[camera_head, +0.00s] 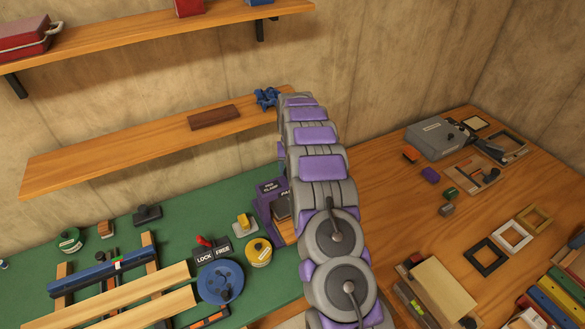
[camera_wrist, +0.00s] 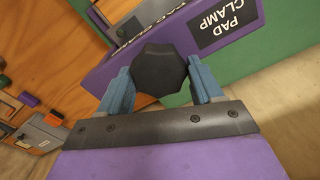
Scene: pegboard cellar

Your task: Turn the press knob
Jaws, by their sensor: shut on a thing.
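The press knob (camera_wrist: 160,71) is a black, many-sided knob, seen end-on in the wrist view. My gripper (camera_wrist: 158,76) has its two blue fingers on either side of the knob and is shut on it. The purple press (camera_wrist: 180,42) lies behind the knob and bears a black label reading PAD CLAMP. In the head view the press (camera_head: 265,212) stands on the green mat, partly covered by my arm. My gripper and the knob are hidden behind my arm there.
Left of the press on the green mat (camera_head: 180,226) are a blue wheel (camera_head: 221,282), a LOCK/FREE switch (camera_head: 206,250) and a yellow round container (camera_head: 258,252). A wooden shelf (camera_head: 110,160) runs above. Frames and a grey box (camera_head: 436,138) lie on the right bench.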

